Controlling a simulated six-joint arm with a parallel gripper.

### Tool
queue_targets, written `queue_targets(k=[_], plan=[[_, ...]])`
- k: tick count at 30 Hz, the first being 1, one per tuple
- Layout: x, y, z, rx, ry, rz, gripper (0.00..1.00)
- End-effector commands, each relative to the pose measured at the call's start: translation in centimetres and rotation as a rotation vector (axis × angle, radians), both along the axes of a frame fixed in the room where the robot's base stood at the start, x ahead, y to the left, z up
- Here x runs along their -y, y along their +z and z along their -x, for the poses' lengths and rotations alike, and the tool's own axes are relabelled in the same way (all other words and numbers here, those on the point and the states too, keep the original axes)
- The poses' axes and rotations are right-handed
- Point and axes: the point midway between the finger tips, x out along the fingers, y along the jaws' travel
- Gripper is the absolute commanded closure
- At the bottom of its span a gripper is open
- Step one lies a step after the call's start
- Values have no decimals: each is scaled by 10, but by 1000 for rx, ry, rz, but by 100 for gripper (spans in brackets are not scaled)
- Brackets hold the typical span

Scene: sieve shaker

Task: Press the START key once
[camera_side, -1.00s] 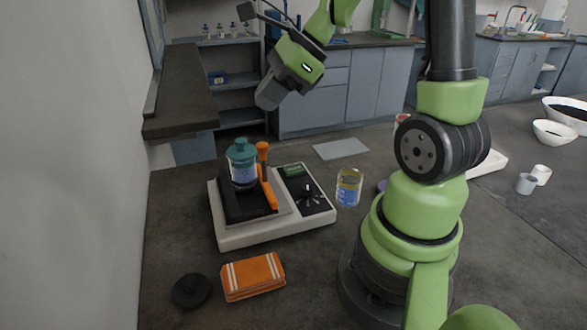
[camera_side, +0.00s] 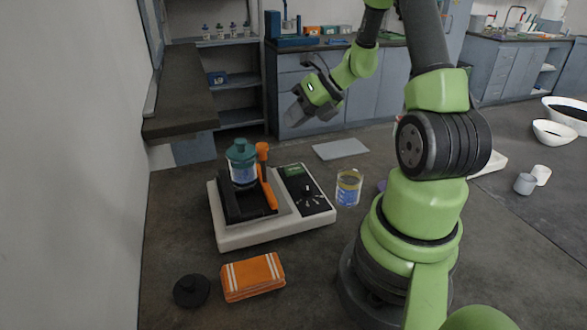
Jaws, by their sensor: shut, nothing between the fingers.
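The sieve shaker (camera_side: 232,236) is a pale box on the bench, left of centre. Its black control panel (camera_side: 318,206) on the right carries a dial (camera_side: 307,192) and a small green display (camera_side: 293,170). The START key is too small to tell apart on the panel. A jar with a teal lid (camera_side: 241,162) stands on the black platform, beside an orange-handled clamp (camera_side: 267,188). My gripper (camera_side: 290,120) is shut and empty, in the air above and behind the panel, touching nothing.
A glass beaker with a yellow band (camera_side: 348,188) stands close right of the shaker. An orange striped cloth (camera_side: 253,277) and a black round knob-topped piece (camera_side: 191,290) lie in front. A flat grey plate (camera_side: 340,149) lies behind. A wall bounds the left.

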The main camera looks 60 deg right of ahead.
Motion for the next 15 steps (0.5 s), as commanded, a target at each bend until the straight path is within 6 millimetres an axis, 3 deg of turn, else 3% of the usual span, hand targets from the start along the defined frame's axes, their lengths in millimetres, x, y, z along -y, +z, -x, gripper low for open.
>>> queue_targets(k=[15], plan=[[-1,-67,0,-3,3,-3,100]])
